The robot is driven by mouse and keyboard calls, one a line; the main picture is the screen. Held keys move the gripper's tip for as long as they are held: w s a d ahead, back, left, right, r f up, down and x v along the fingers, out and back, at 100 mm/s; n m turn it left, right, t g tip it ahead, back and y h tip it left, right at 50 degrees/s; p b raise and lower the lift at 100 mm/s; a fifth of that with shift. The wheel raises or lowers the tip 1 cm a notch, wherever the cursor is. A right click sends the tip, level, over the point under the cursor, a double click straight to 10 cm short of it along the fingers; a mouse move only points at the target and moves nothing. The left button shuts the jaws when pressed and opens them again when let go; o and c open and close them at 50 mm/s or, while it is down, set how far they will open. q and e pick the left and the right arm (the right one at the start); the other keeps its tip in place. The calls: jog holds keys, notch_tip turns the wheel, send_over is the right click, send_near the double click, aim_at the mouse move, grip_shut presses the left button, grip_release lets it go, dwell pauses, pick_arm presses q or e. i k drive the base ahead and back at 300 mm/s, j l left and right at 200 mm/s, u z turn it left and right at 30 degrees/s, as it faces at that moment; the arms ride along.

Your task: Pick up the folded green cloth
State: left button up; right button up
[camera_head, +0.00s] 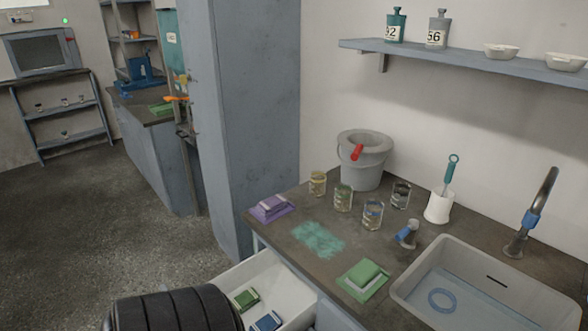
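A folded green cloth (363,276) lies on the dark countertop, left of the sink and close to the front edge. It looks like a thick folded pad on a flatter green layer. A similar purple folded cloth (270,207) lies at the counter's left corner. A smaller dark green item (246,299) and a blue one (265,322) lie in the open white drawer (292,293) below; I cannot tell exactly what they are. Another green flat item (161,108) lies on the far bench. Neither of my grippers is in view.
A teal powdery patch (318,239) covers the counter between the two cloths. Several jars (343,198), a grey bucket (363,160), a white holder with a brush (439,207) and a blue-handled item (407,234) stand behind. The sink (470,258) holds a blue ring.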

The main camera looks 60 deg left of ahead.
aim_at(249, 298)
jog(key=u, duration=2.3)
